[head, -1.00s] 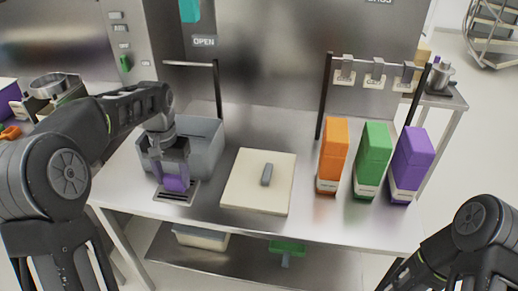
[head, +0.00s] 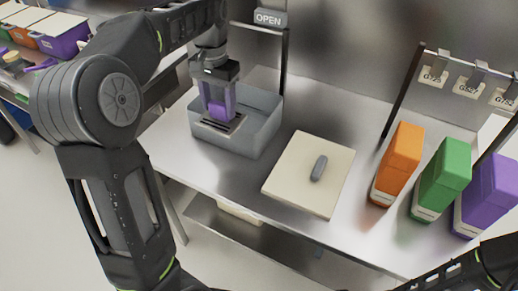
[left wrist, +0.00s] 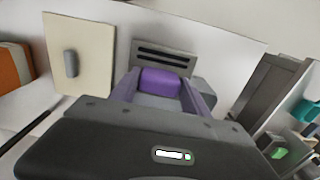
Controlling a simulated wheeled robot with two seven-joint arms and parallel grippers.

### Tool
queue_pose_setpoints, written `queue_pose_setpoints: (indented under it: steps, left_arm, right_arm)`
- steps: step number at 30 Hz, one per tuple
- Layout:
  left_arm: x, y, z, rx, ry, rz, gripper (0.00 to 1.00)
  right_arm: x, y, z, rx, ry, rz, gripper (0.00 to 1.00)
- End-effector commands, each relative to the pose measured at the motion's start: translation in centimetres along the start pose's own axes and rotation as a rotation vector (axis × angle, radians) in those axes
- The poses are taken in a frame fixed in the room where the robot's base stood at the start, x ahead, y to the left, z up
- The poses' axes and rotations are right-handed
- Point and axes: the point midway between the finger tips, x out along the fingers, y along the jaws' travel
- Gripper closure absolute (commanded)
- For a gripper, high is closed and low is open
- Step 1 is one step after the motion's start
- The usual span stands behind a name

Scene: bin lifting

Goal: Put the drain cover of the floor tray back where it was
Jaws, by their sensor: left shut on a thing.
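The drain cover (head: 233,126) is a grey plate with dark slots, with a purple block (head: 218,110) at its near side. My left gripper (head: 217,103) points down and is shut on the purple block. The left wrist view also shows the slotted plate (left wrist: 165,60) just beyond the purple block (left wrist: 160,82) between the fingers. The plate overlaps the left part of a grey open bin (head: 250,143) on the table. I cannot tell how high it is above the bin's floor. My right gripper is not in view; only part of my right arm shows at the lower right.
A cream board (head: 300,185) with a grey handle (head: 319,168) lies right of the bin. Orange (head: 399,160), green (head: 442,188) and purple (head: 487,200) boxes stand further right. A rail with tags is behind them. Bare steel table lies between board and boxes.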

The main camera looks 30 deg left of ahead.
Motion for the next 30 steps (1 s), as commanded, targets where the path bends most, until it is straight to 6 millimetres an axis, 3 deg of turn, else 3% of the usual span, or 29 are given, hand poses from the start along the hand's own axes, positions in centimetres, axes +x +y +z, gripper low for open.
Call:
queue_pose_setpoints:
  steps: [5,15,18,22,30]
  left_arm:
    - [2.1,0.0,0.1,-0.001,-0.004,0.000,1.00]
    - [10.6,0.0,0.1,-0.001,-0.005,0.001,1.00]
    - [12.3,0.0,0.1,0.000,-0.002,0.000,1.00]
    - [13.3,0.0,0.0,0.000,0.000,0.000,1.00]
    - [13.4,0.0,0.0,0.000,0.001,0.000,1.00]
  right_arm:
    - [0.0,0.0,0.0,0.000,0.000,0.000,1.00]
    - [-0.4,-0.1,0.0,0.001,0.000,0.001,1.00]
    - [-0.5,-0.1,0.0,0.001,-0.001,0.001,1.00]
    - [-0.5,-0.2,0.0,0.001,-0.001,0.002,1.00]
    - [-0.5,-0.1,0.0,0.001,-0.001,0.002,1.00]
